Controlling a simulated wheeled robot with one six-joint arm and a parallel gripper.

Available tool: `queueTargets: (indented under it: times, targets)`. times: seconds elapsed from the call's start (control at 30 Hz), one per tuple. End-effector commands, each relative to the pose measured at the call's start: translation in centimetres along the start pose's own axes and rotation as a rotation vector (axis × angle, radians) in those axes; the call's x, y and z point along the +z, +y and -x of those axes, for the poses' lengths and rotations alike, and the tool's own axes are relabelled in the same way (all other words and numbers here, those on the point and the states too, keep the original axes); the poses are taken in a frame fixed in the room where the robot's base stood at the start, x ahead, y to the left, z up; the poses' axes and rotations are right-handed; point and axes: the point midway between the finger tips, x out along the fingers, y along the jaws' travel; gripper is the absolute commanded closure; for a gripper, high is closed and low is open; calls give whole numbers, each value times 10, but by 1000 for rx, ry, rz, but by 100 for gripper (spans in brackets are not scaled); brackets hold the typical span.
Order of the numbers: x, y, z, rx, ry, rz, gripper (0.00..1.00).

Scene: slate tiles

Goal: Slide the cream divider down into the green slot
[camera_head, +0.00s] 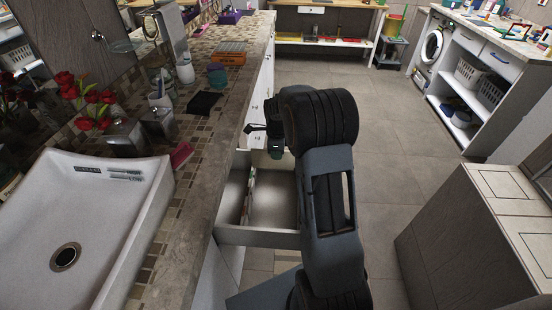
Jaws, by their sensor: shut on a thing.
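My gripper (275,148) points down over an open drawer (258,238) below the counter, seen from behind and largely hidden by my own wrist. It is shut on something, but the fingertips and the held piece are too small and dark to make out. A thin pale upright strip (250,196) runs lengthwise inside the drawer; I cannot tell whether it is the cream divider or part of a fixed partition. I cannot make out the green slot. My arm covers the drawer's right side.
The stone counter (222,130) edge runs close along the left of my arm. A white sink (105,215), red flowers (88,100), a black pad (203,104) and a pink soap bar (181,155) are on it. A grey cabinet (460,240) stands right. Tiled floor (395,150) between is clear.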

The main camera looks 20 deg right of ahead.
Motion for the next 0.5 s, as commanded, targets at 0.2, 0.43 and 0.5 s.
queueTargets:
  times: [0.2, 0.43, 0.5]
  targets:
    - [0, 0, -7, 0, 0, 1, 100]
    - [1, 1, -14, 0, 0, 2, 100]
    - [1, 1, -18, 1, 0, 2, 100]
